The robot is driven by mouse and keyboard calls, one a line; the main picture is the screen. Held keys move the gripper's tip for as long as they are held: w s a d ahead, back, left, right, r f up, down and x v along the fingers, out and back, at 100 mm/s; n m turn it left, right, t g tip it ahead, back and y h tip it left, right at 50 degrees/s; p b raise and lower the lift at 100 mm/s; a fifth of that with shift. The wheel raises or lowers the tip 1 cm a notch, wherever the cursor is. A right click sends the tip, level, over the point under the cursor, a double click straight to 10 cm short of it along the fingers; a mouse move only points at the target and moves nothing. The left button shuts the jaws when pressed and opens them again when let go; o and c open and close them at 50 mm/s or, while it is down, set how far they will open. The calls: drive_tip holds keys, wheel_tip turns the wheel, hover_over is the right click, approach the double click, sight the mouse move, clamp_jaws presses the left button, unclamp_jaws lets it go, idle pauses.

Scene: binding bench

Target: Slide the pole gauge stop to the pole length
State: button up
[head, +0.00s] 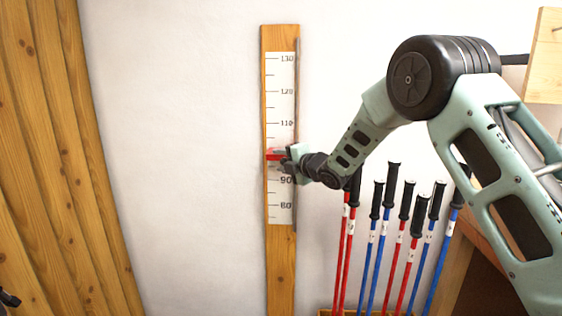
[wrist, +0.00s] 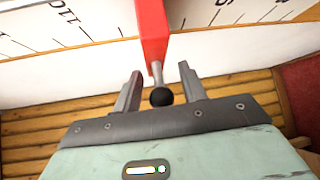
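The pole gauge (head: 279,245) is an upright wooden board on the white wall with a white scale (head: 281,75), marked from about 80 to 130. Its red stop (head: 273,155) sits between the 90 and 110 marks, around 100. In the wrist view the red stop (wrist: 152,30) carries a grey stem with a black knob (wrist: 161,97). My gripper (wrist: 160,69) is open, with one finger on each side of the knob and visible gaps. In the head view my gripper (head: 290,160) is at the gauge's right edge and hides part of the stop and scale.
Several red and blue poles with black grips (head: 404,200) stand in a wooden rack at lower right, below my arm. Wooden planks (head: 60,150) line the left side. A wooden box (head: 546,55) is at upper right. The wall left of the gauge is clear.

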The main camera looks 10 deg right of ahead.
drive_tip(key=shift+a+r, duration=0.15)
drive_tip(key=shift+r, duration=0.4)
wheel_tip(320, 180, up, 9)
drive_tip(key=shift+r, duration=0.1)
